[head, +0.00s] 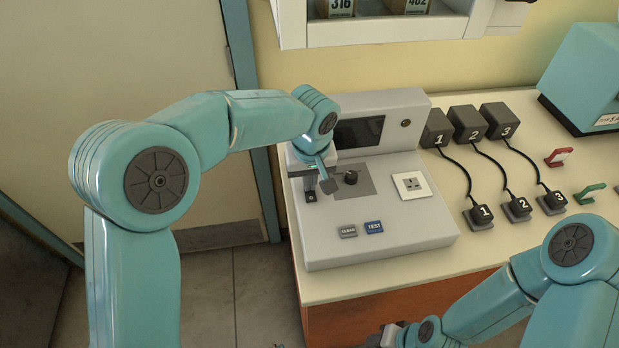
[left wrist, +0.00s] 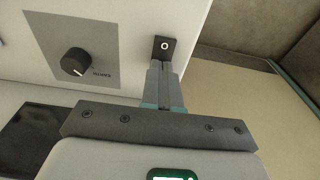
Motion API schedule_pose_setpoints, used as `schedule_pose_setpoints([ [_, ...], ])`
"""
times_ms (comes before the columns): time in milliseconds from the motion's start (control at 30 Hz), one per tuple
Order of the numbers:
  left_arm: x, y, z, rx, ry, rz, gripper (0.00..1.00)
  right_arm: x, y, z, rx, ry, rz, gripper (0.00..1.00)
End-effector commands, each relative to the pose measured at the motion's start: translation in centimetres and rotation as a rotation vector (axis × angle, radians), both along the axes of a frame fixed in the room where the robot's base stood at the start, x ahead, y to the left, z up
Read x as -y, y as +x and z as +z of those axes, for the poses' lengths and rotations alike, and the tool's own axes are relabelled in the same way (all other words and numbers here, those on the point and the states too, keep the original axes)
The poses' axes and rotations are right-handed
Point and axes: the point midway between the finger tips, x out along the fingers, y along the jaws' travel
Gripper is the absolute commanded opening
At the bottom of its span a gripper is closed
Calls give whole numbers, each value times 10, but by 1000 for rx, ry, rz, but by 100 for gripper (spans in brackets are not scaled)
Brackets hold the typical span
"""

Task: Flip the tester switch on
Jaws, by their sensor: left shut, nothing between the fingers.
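The tester (head: 375,235) is a light grey sloped box on the counter, with a dark screen, a knob, a socket and two buttons. Its switch (head: 310,196) is a small black rocker at the panel's left edge. In the left wrist view the switch (left wrist: 164,46) shows a white O mark. My left gripper (head: 312,182) is over the tester's left side, fingers shut and empty. In the left wrist view its fingertips (left wrist: 163,66) are right at the switch's near end; I cannot tell whether they touch. My right gripper (head: 387,336) is partly cut off at the bottom edge.
The knob (head: 350,177) is close right of my left gripper; it also shows in the left wrist view (left wrist: 75,62). Black numbered adapters (head: 470,122) with cords and plugs stand right of the tester. A shelf (head: 380,27) hangs above. Red and green clips lie far right.

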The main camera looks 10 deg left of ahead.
Motion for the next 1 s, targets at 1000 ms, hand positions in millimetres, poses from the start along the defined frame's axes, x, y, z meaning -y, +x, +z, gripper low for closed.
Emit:
schedule_pose_setpoints([
  [1000, 6, -15, -4, -9, 1, -2, 0, 0, 0, -14, 0, 0, 0, 43],
])
